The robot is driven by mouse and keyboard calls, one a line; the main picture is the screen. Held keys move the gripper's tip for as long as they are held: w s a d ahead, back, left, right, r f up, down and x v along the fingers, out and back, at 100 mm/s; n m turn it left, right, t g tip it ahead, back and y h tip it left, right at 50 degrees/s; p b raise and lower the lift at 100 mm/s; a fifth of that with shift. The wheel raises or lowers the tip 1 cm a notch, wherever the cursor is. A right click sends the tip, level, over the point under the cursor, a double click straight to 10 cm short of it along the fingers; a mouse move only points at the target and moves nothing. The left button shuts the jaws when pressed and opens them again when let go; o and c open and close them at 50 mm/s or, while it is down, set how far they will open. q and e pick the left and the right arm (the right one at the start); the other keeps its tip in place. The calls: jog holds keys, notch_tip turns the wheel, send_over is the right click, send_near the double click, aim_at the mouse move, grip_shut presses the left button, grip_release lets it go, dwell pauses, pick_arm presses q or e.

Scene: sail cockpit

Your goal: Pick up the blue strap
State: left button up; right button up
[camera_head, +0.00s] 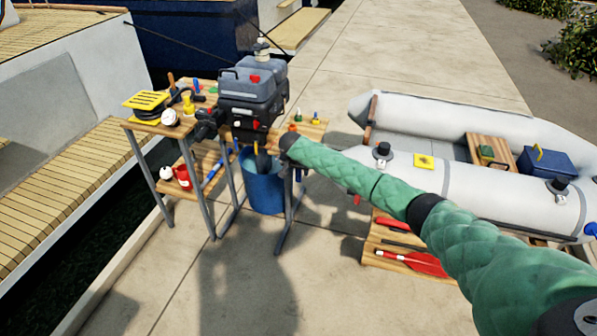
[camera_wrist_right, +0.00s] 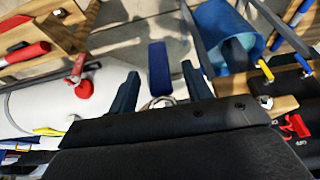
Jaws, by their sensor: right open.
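A dark blue, flat, rounded strip that looks like the blue strap (camera_wrist_right: 158,60) shows in the right wrist view. It lines up with the gap between the fingers of my right gripper (camera_wrist_right: 160,74). The fingers are apart, one on each side of it in the picture, and hold nothing. I cannot tell how far the strip is beyond the fingertips. In the head view my right arm reaches in from the lower right, and its dark end is beside the outboard engine (camera_head: 252,98). I cannot make out the strap there. My left gripper is not in view.
A blue bucket (camera_head: 263,190) stands below the engine. A wooden workbench (camera_head: 147,127) with tools is to the left. A grey inflatable boat (camera_head: 455,195) lies on the right, with a low wooden rack (camera_head: 382,255) in front. The pavement at front left is clear.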

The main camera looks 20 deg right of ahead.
jog(key=shift+w+f, duration=0.1)
jog(key=shift+f, duration=0.1)
jog(key=c, duration=1.1)
jog(key=shift+o, duration=0.2)
jog(key=shift+d+r, duration=0.1)
jog(key=shift+d, duration=0.05)
